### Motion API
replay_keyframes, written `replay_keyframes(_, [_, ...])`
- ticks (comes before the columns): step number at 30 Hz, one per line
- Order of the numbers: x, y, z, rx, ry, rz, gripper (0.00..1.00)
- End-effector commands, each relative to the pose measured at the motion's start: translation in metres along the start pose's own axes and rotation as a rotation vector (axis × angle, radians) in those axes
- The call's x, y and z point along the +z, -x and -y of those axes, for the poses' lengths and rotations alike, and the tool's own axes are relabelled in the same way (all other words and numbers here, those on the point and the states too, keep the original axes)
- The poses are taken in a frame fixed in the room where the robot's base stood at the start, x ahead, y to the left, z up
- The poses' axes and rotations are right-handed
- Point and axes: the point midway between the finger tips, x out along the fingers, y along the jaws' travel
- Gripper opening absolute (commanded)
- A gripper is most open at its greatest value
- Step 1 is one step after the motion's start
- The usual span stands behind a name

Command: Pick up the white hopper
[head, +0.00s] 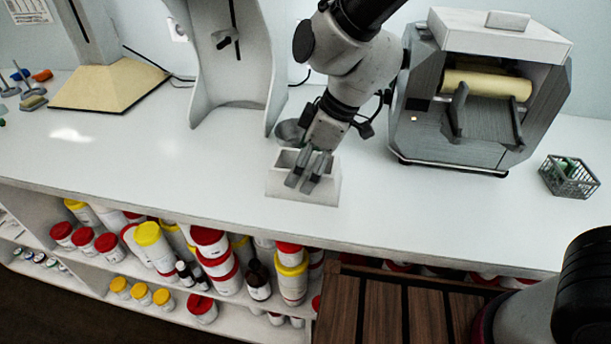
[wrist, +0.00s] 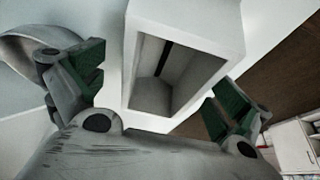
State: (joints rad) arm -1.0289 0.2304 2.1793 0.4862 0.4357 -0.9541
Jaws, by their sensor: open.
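The white hopper (head: 277,186) stands on the white counter near its front edge. It is a box with an open top. My gripper (head: 301,184) is over it, pointing down, and its fingers hide part of the hopper's top and front in the head view. In the wrist view the hopper (wrist: 232,28) shows its rectangular opening and hollow inside. My open gripper (wrist: 155,88) has one green-padded finger on each side of the hopper there. Clear gaps show beside both fingers, and I see no contact.
A grey round dish (head: 290,131) sits just behind the hopper. A white stand (head: 232,85) is behind left, and a grey roller machine (head: 450,153) is at right. A wire basket (head: 571,187) is far right. Jars (head: 207,240) fill the shelves below.

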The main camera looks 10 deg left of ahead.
Motion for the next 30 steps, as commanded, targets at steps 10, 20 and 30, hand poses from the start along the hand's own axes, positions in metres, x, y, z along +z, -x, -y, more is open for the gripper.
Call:
replay_keyframes(10, [-0.002,-0.033,0.002,0.000,-0.001,0.000,1.00])
replay_keyframes(20, [-0.002,-0.033,0.002,0.000,-0.001,0.000,1.00])
replay_keyframes(30, [0.000,-0.036,0.002,0.000,0.000,0.001,1.00])
